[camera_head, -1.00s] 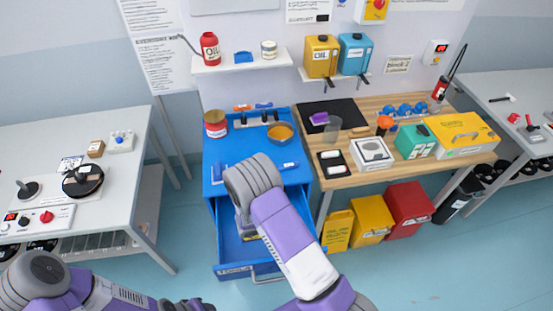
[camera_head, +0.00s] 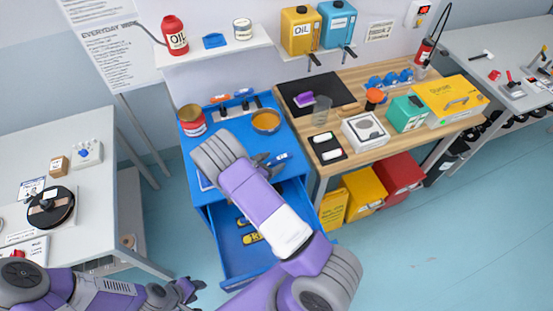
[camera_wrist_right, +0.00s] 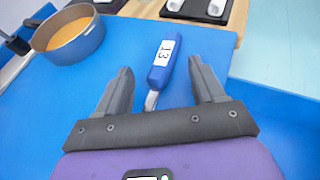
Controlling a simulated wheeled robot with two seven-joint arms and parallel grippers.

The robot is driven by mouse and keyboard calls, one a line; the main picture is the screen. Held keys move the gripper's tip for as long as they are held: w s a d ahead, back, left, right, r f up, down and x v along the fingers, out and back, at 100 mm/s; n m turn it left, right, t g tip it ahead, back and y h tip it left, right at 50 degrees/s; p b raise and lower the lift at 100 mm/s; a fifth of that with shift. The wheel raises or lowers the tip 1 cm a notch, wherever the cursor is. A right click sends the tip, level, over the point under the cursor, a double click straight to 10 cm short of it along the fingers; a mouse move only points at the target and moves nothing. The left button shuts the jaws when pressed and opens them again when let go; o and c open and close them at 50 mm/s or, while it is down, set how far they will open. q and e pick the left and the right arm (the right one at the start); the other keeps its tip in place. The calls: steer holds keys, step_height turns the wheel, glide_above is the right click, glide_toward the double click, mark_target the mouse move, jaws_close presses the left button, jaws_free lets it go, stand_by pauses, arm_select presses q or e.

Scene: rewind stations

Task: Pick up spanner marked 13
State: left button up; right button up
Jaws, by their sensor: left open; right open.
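The spanner marked 13 lies on the blue cabinet top (camera_head: 205,148). In the right wrist view its blue handle with a white "13" label (camera_wrist_right: 163,58) points away from me, and its metal shank runs back between my fingers. In the head view its handle (camera_head: 279,158) shows just beyond my right gripper (camera_head: 265,162). The right gripper's two dark fingers (camera_wrist_right: 160,90) are open on either side of the spanner, apart from it. My left gripper (camera_head: 192,288) is open and empty at the lower left, over the floor.
An orange-filled pan (camera_head: 265,121) and a red tin (camera_head: 191,121) stand on the cabinet top. The drawer (camera_head: 232,262) below is open, with yellow-marked items (camera_head: 252,238) inside. A wooden bench (camera_head: 355,100) with boxes adjoins at right. A grey table (camera_head: 80,200) stands left.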

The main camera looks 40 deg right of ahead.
steer(key=shift+x, duration=0.9)
steer(key=shift+c, duration=0.5)
steer(key=c, duration=1)
steer(key=shift+r, duration=0.1)
steer(key=shift+c, duration=0.2)
